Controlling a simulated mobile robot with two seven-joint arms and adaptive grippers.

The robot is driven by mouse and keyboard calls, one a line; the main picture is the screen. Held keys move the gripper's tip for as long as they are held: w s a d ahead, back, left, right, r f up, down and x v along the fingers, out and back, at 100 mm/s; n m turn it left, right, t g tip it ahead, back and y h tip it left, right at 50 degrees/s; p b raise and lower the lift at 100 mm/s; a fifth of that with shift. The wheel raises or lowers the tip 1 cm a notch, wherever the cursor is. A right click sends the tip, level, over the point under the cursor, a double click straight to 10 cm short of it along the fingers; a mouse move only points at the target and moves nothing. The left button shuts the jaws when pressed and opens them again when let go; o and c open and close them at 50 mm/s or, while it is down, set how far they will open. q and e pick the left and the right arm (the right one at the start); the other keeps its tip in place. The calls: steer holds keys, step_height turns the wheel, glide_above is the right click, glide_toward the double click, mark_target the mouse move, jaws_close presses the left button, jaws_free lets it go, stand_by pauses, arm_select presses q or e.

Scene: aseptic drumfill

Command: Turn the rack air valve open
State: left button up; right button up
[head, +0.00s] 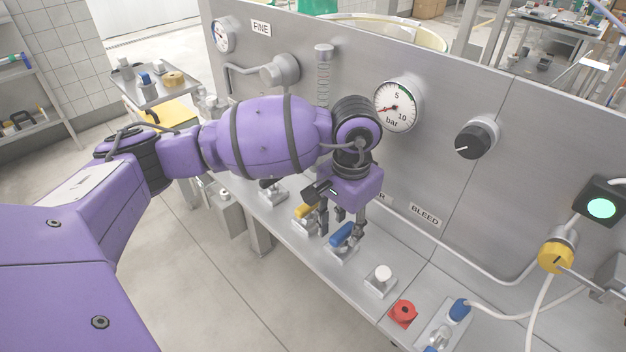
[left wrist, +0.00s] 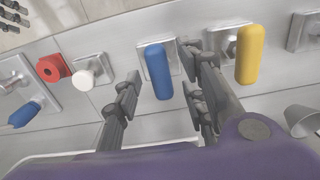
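A blue lever handle (head: 342,235) sits on a square metal plate on the shelf of the steel rack panel. A label above it is partly hidden behind my gripper, with only an "R" showing, so I cannot confirm that it is the air valve. My left gripper (head: 342,219) points down over the blue handle with its fingers open. In the left wrist view the blue handle (left wrist: 158,72) lies between the spread fingers (left wrist: 163,88), one on each side. I see no clear grip on it. My right gripper is not in view.
A yellow lever (head: 305,211) stands close on the left, near a finger. A white knob (head: 380,280) and a red knob (head: 403,313) are to the right. A pressure gauge (head: 396,106) and black dial (head: 476,140) are on the panel. A "BLEED" label (head: 425,215) is below.

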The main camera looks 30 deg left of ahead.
arm_select(q)
jaws_close()
stand_by(0.3)
